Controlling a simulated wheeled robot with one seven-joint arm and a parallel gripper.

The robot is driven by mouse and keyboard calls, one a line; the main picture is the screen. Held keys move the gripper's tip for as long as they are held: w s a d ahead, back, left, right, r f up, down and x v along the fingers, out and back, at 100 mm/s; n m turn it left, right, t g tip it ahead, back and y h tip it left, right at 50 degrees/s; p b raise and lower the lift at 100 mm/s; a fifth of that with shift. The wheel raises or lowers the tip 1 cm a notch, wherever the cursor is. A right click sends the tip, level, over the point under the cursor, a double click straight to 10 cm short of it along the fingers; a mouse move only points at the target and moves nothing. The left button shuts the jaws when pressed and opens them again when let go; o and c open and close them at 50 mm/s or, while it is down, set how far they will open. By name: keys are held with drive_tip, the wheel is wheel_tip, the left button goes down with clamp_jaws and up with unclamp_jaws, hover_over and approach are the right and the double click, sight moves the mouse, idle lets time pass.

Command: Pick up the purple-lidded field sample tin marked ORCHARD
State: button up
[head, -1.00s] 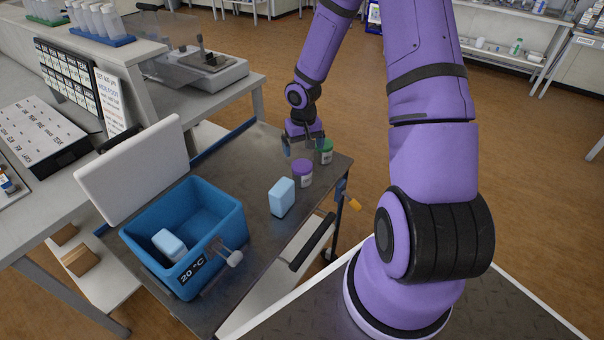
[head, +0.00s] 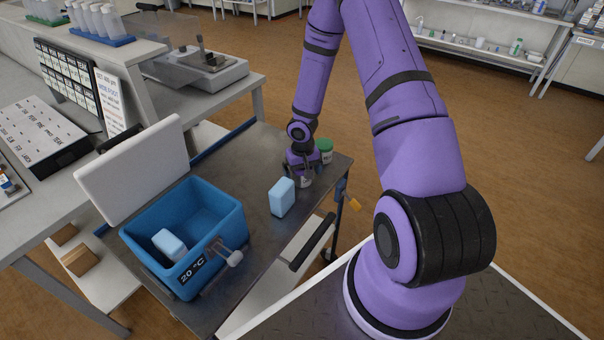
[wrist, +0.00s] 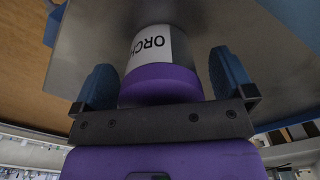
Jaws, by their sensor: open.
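The purple-lidded tin (wrist: 160,84) stands upright on the dark cart top, and the letters "ORC" show on its white label in the wrist view. In the head view my gripper hides most of this tin (head: 306,182); only its lower white part shows. My gripper (wrist: 164,82) is open, with one blue finger pad on each side of the tin's lid. Gaps show between the pads and the tin. In the head view my gripper (head: 304,172) is down over the tin.
A green-lidded tin (head: 325,151) stands just behind my gripper. A pale blue block (head: 282,197) stands to the left on the cart top (head: 245,240). A blue cool box (head: 150,240) with another pale block (head: 170,245) inside and a white lid (head: 135,170) are further left.

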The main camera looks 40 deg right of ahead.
drive_tip(key=shift+f, duration=0.25)
drive_tip(key=c, duration=1.1)
drive_tip(key=shift+r, duration=0.1)
